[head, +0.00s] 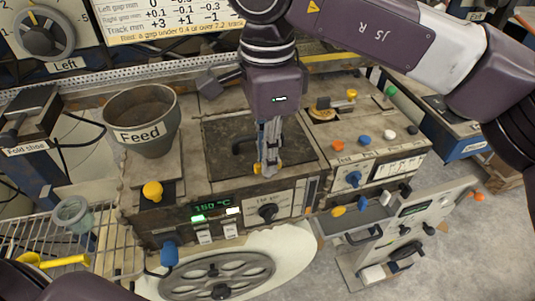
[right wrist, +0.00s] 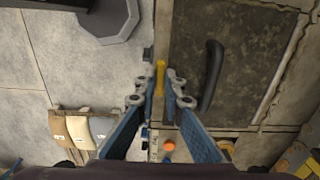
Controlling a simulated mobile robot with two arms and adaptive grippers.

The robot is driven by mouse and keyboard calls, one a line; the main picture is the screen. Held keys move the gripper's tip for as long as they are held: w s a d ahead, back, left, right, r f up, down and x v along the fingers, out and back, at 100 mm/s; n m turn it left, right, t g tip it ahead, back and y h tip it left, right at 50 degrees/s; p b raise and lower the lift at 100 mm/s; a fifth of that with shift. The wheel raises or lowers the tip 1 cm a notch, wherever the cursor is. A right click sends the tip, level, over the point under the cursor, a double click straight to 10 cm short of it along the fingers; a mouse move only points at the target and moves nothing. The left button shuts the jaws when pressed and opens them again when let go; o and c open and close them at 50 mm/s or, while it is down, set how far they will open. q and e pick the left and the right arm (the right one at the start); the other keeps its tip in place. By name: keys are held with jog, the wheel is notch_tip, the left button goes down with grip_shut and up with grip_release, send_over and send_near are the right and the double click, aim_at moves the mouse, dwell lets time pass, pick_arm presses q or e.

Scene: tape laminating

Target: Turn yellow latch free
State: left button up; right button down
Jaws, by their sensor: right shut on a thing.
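The yellow latch (head: 256,169) is a small yellow piece at the front right of the dark hatch plate (head: 222,150) on the machine top. My right gripper (head: 268,168) points straight down over it, with its fingers largely covering it in the head view. In the right wrist view, the latch (right wrist: 160,78) is a narrow upright yellow bar between the fingertips of my right gripper (right wrist: 161,82), which is shut on it. A black curved handle (right wrist: 211,75) on the plate lies just right of the fingers. My left gripper is out of view.
A grey Feed hopper (head: 142,122) stands left of the plate. A large spoked wheel (head: 217,277) sits below. Several coloured knobs stand on the right-hand unit.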

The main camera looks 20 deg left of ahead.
jog(key=shift+r, duration=0.1)
jog(key=c, duration=2)
grip_release()
jog(key=shift+c, duration=0.2)
notch_tip(320, 180, up, 12)
